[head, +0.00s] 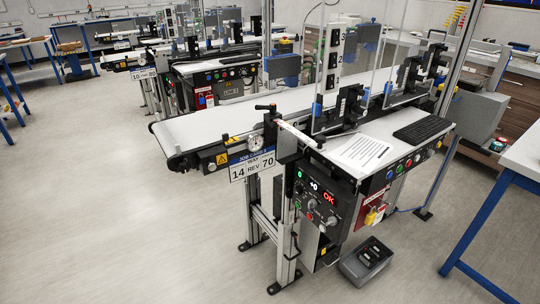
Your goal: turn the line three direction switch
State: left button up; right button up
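No gripper of mine is in view. The nearest belt conveyor (215,128) has a job card (252,166) reading 14 REV 70. The far conveyor (122,55) is small and partly hidden.
A grey foot pedal box (366,261) lies on the floor by the nearest conveyor. A paper sheet (362,152) and a black keyboard (422,130) lie on its side shelf. A blue-legged table (500,190) stands at right. The floor (110,210) at left and front is clear.

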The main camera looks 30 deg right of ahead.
aim_at(312, 204)
jog(key=z, duration=1.15)
